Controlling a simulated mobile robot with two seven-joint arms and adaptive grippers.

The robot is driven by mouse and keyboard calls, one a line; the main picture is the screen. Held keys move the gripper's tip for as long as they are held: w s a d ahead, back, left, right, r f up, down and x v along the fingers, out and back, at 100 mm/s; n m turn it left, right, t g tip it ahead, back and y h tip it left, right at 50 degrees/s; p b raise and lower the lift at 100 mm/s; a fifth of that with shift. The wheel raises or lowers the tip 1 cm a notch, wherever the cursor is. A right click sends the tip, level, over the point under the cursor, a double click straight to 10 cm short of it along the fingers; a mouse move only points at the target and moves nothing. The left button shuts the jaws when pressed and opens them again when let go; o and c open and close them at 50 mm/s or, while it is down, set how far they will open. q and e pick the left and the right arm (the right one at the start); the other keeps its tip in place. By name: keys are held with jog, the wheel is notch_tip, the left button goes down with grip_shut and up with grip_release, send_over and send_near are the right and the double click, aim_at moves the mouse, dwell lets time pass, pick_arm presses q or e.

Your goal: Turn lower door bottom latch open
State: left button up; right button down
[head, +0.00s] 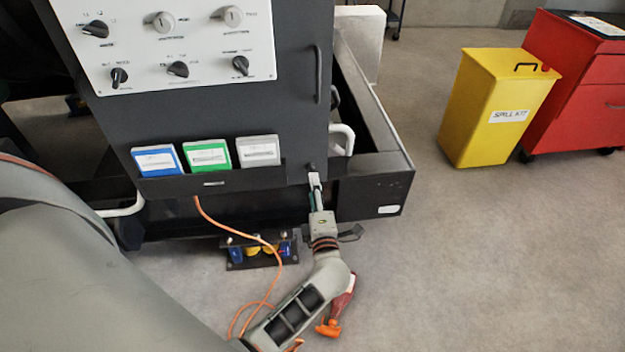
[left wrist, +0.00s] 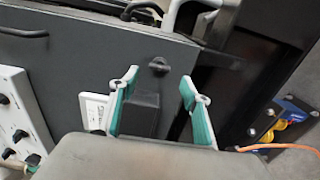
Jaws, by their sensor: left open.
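The lower door (head: 250,115) is a dark grey cabinet panel. Its bottom latch (head: 310,168) is a small dark knob near the door's lower right corner. It also shows in the left wrist view (left wrist: 158,66), just beyond the fingertips. My left gripper (head: 314,180) comes up from below, close under the latch in the head view. In the left wrist view my left gripper (left wrist: 158,84) is open with nothing clasped. Its fingers, with green inner pads, stand on either side of the line to the latch. Contact with the latch does not show. My right gripper is out of view.
A tray with blue, green (head: 207,157) and grey cards is on the door. A door handle (head: 318,75) is above the latch. A dark base rail (head: 370,190) projects to the right. An orange cable (head: 240,235) hangs below. A yellow bin (head: 490,105) stands right; floor between is clear.

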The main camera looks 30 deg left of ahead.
pick_arm(q)
jog(key=v, duration=0.6)
jog(key=shift+s+d, duration=0.15)
jog(key=shift+s, duration=0.1)
